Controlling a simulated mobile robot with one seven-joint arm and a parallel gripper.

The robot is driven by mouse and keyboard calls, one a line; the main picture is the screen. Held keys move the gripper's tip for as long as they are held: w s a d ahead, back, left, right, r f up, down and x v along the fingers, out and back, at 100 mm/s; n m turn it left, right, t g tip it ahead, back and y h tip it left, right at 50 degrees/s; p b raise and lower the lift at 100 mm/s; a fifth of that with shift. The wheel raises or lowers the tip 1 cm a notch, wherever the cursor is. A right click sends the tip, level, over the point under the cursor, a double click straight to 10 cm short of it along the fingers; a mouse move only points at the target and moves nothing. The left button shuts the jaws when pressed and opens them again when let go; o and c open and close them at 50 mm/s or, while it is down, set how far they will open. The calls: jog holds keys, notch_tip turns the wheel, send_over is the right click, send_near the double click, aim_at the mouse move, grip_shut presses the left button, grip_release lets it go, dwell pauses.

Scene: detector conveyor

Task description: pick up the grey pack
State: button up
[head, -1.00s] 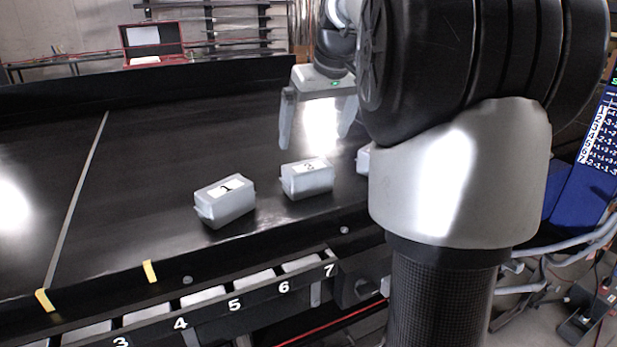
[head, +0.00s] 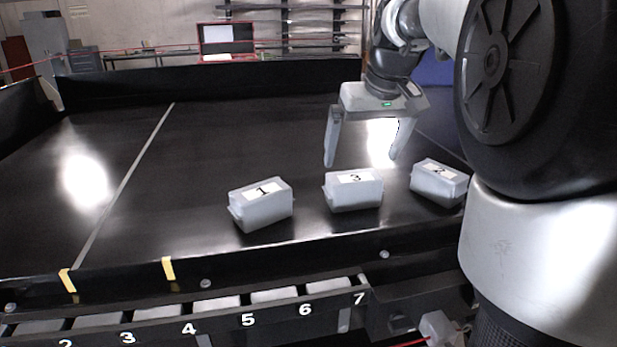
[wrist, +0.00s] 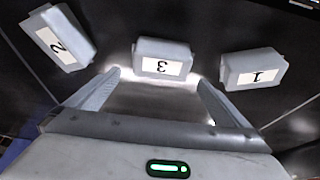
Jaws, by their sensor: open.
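Three similar pale grey packs with white number labels stand in a row on the black conveyor: pack 1 (head: 262,207) at left, pack 3 (head: 353,193) in the middle and pack 2 (head: 438,184) at right. My gripper (head: 362,160) is open and empty, just behind pack 3 and seemingly above the belt. In the wrist view, pack 3 (wrist: 162,62) lies just beyond the gap between the open fingers (wrist: 160,77). Pack 2 (wrist: 58,38) is at left there and pack 1 (wrist: 254,69) at right. No finger visibly touches a pack.
A numbered rack (head: 215,318) with pale items in its slots runs along the conveyor's front edge. A low black wall (head: 210,85) closes the far side. The belt (head: 210,140) left of and behind the packs is clear. A red case (head: 228,40) stands in the background.

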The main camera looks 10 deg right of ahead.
aim_at(354, 176)
jog(key=x, duration=0.8)
jog(key=shift+w+a+f, duration=0.15)
jog(key=shift+f, duration=0.05)
jog(key=shift+r, duration=0.1)
jog(key=c, duration=1.2)
